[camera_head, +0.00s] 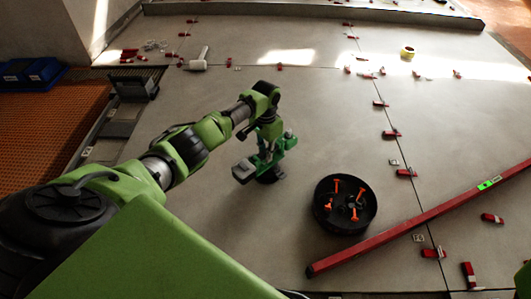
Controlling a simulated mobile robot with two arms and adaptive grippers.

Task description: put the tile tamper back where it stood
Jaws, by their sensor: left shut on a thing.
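My left gripper (268,146) reaches in from the left and points down over the grey tiled floor. It is shut on the tile tamper (271,174), a green and grey tool with a dark round base. The gripper and wrist cover part of the tamper. I cannot tell whether its base touches the floor or is just above it. My right gripper is not in view.
A black round tub (345,226) with orange-handled tools stands right of the tamper. A white mallet (198,62) lies farther back. Several red clips dot the joints. The floor between the mallet and tamper is clear.

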